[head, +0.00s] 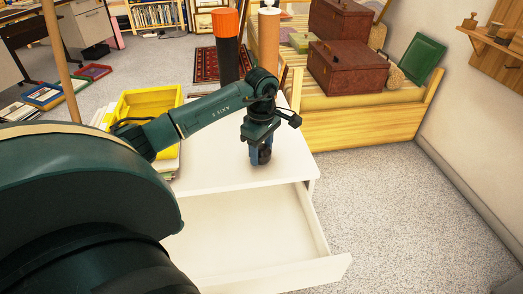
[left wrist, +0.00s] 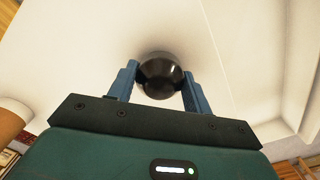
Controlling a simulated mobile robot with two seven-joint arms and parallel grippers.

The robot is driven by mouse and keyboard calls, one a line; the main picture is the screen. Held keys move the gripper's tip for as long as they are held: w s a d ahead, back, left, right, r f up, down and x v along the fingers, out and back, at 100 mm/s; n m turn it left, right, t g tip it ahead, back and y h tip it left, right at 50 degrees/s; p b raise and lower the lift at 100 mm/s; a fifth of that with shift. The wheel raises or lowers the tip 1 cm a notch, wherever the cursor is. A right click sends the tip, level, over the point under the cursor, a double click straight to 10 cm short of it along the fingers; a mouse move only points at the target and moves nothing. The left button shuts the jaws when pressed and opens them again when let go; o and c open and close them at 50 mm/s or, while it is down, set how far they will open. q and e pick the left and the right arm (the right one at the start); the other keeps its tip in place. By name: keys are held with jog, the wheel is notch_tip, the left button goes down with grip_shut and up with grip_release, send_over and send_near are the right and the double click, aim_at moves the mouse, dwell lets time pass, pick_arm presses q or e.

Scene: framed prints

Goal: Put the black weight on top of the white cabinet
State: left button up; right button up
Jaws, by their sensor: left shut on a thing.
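The white cabinet (head: 205,174) stands in front of me in the head view, with its top drawer (head: 240,228) pulled open and looking empty. My left gripper (head: 261,157) points down over the right part of the cabinet top. The black weight (left wrist: 161,76), round and glossy, sits between its two blue fingers in the left wrist view, and the gripper is shut on it. In the head view the fingers mostly hide the weight. It is at or just above the top; I cannot tell whether it touches. My right gripper is not in view.
A yellow crate (head: 150,103) stands at the left of the cabinet top. A black tube with an orange cap (head: 227,50) and a brown tube (head: 268,45) rise behind. A wooden bench (head: 365,122) with brown cases stands at the back right. Carpet at right is clear.

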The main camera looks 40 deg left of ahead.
pick_arm(q)
jog(key=shift+f, duration=0.15)
jog(key=shift+f, duration=0.15)
jog(key=o, duration=1.1)
